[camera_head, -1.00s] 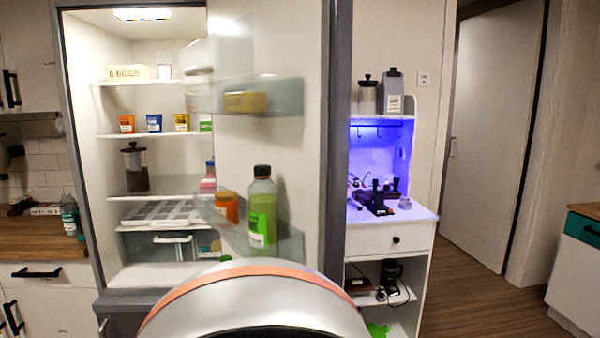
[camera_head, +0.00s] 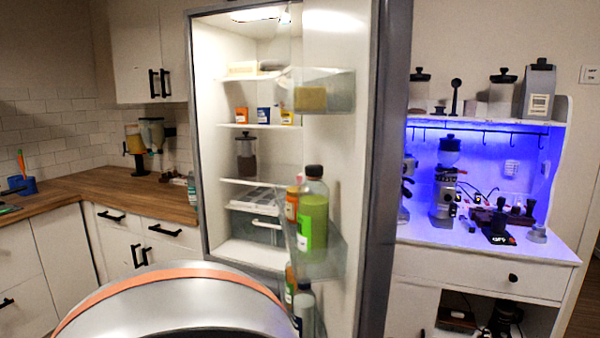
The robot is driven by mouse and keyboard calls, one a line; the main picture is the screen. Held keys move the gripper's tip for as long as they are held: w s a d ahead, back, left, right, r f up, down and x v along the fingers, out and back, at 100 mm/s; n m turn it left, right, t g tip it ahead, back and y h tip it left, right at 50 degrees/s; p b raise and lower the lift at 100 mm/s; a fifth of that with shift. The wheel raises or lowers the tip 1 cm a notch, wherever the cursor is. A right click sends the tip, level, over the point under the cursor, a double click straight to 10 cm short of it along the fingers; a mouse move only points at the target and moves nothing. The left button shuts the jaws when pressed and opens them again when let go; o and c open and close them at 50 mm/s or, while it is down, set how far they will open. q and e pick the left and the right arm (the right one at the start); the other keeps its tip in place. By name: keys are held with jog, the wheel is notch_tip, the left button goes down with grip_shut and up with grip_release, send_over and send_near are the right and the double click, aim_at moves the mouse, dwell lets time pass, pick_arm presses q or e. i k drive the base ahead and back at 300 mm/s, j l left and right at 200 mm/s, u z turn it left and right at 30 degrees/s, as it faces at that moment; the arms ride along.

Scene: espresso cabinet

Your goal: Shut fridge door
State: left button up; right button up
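The fridge (camera_head: 200,140) stands open in the middle of the head view, its lit inside showing shelves with jars, cartons and a dark-filled jar (camera_head: 246,155). The fridge door (camera_head: 385,160) stands open on the right side, turned toward me with its edge showing. Its clear door bins hold a green bottle (camera_head: 313,215), an orange-capped container (camera_head: 291,203) and several other bottles low down. Neither my left nor my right gripper shows in this view.
A wooden counter (camera_head: 120,190) with white cabinets runs along the left. A white espresso cabinet (camera_head: 470,262) with blue light stands right of the door, holding a grinder (camera_head: 446,180). A silver rounded part of my own body fills the bottom centre-left.

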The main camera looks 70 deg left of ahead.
aim_at(360, 51)
jog(key=i+u, duration=0.15)
jog(key=u, duration=0.3)
jog(key=i+l+u, duration=0.15)
jog(key=u, duration=0.35)
jog(key=i+l+u, duration=0.15)
jog(key=u, duration=0.3)
jog(key=i+l+u, duration=0.15)
jog(key=u, duration=0.25)
jog(key=i+l+u, duration=0.15)
jog(key=u, duration=0.2)
jog(key=i+l+u, duration=0.1)
jog(key=l+u, duration=0.3)
jog(key=i+l+u, duration=0.1)
jog(key=l+u, duration=0.15)
jog(key=i+l+u, duration=0.1)
jog(key=l+u, duration=0.15)
jog(key=k+l, duration=0.15)
jog(key=l, duration=0.15)
jog(key=k+l+u, duration=0.15)
jog(key=l, duration=0.2)
